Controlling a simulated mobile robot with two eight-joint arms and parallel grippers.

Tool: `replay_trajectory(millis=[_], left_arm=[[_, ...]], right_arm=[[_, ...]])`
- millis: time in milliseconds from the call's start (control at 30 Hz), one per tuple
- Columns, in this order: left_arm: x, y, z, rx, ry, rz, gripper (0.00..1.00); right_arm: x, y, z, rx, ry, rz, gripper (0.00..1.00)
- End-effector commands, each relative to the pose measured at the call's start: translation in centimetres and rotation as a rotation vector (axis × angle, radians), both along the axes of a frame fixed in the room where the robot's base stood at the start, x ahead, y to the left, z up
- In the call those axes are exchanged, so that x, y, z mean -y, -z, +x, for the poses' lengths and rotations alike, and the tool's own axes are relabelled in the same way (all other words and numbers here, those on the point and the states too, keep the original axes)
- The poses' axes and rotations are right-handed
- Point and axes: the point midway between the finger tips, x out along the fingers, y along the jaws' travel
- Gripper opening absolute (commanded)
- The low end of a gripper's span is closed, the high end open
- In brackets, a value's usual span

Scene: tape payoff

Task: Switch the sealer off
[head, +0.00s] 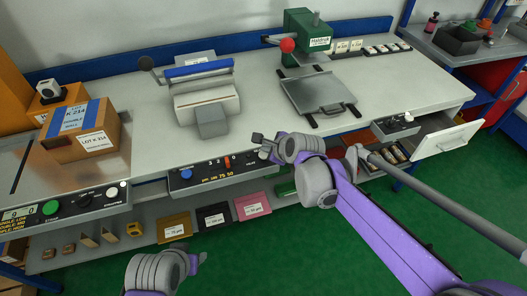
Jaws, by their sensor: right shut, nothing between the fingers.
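The sealer (205,92), a grey bench machine with a blue bar across its top, stands on the white bench. I cannot tell the switch's setting. My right gripper (260,146) is shut and empty, at the panel's right end, right of the red part. I cannot tell whether it touches the panel. My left gripper (201,257) is low at the bottom, away from the panel; its fingers are too unclear to judge.
Left, a taped carton (85,148) sits on a machine whose panel has a green button (51,208). A green press (306,38) with a red knob stands at the back. An open drawer (440,140) juts out right. Coloured packs (253,206) lie on the lower shelf.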

Motion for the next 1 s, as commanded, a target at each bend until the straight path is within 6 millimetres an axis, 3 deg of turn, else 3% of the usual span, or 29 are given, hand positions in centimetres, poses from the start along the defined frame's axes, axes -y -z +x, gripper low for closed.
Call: replay_trajectory(millis=[267,800,1000], left_arm=[[0.0,-0.2,0.0,0.001,0.0,0.0,0.5],[0.0,-4.3,0.6,0.015,0.0,0.0,0.5],[0.0,-4.7,0.7,0.016,0.0,0.0,0.5]], right_arm=[[0.0,-0.3,0.0,0.0,0.0,0.0,0.0],[0.0,-5.6,0.0,0.001,0.001,0.0,0.0],[0.0,-6.0,0.0,0.0,0.0,0.0,0.0]])
